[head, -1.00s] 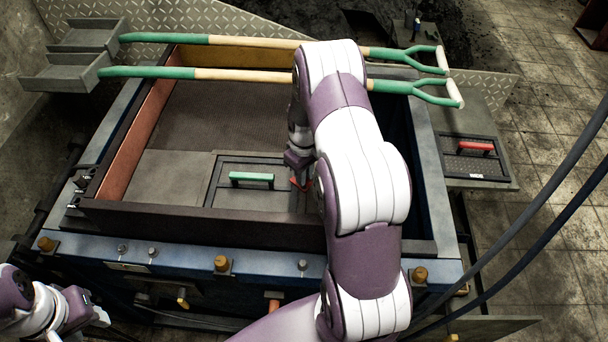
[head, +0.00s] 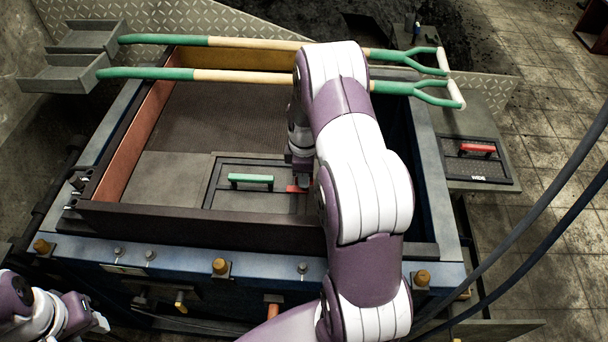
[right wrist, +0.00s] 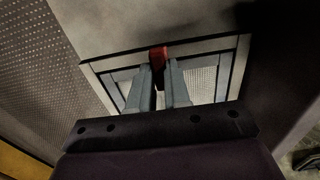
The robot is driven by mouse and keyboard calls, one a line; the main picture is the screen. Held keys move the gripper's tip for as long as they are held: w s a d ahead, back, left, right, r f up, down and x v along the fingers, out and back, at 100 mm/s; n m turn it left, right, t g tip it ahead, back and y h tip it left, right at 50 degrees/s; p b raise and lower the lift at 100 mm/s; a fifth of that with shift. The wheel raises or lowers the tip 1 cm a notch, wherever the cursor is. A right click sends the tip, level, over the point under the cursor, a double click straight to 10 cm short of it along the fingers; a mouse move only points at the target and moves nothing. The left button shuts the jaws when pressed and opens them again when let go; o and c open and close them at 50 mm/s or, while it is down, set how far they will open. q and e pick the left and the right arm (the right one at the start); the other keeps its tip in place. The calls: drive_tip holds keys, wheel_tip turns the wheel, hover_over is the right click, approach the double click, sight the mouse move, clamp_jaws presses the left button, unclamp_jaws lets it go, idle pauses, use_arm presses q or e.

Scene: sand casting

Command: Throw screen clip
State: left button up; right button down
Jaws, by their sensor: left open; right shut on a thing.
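The screen clip appears as a small red piece (head: 296,188) at the right edge of the framed screen panel (head: 208,193) with a green handle (head: 251,179). In the right wrist view the red clip (right wrist: 158,56) sits at the frame's edge. My right gripper (right wrist: 160,78) is shut on the red clip, its two grey fingers on either side of it. In the head view my right arm hides most of that gripper and the panel's right side. My left gripper (head: 98,322) is at the lower left, apart from the box, and its fingers are hard to make out.
The panel lies inside a blue-edged box with a dark front wall (head: 190,219). Two green-and-wood shovels (head: 240,76) lie across the box's back. A second framed screen with a red handle (head: 477,149) rests on the right side table (head: 468,112).

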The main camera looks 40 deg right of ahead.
drive_tip(key=shift+w+r, duration=0.15)
idle(0.3)
drive_tip(key=c, duration=1.4)
unclamp_jaws()
drive_tip(key=o, duration=0.3)
drive_tip(key=shift+r, duration=0.2)
wheel_tip(320, 180, up, 12)
drive_tip(key=b, duration=0.3)
drive_tip(key=shift+r, duration=0.1)
